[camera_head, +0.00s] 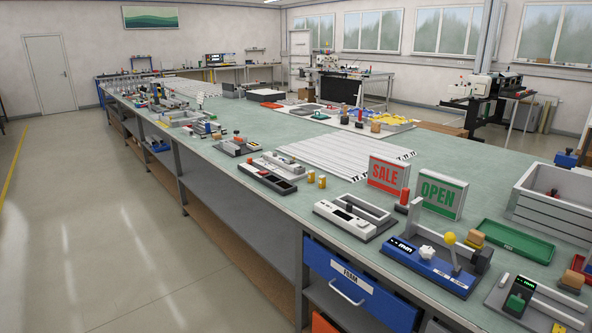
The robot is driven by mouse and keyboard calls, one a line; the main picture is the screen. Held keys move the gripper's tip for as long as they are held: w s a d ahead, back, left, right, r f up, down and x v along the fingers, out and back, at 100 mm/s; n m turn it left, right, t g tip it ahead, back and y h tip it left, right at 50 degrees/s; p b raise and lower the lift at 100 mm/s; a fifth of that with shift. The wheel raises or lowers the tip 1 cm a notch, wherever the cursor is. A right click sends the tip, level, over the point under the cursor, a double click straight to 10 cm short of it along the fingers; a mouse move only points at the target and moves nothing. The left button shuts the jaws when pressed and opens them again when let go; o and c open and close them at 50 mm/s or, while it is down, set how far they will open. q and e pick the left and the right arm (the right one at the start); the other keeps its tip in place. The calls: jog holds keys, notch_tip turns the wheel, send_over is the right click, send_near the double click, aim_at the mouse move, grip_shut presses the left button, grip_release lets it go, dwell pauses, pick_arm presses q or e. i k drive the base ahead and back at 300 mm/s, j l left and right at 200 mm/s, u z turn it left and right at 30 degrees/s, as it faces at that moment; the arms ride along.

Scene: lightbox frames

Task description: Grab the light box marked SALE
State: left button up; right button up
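The light box marked SALE (388,175) stands upright on the green bench top, right of the picture's middle. It is a red panel with pale letters in a light frame. A similar green light box marked OPEN (441,194) stands just to its right. A small red cylinder stands close to the SALE box's lower right corner. Neither of my grippers shows in the head view.
The long workbench (330,192) runs from the right foreground to the far left. A blue device with a yellow knob (431,262) and a grey-white device (354,215) stand in front of the signs. A green tray (517,241) lies to the right. The floor at left is clear.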

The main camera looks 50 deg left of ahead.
aim_at(388, 175)
jog(key=u, duration=0.95)
jog(key=z, duration=0.6)
jog(key=j+z, duration=1.2)
jog(key=z, duration=0.15)
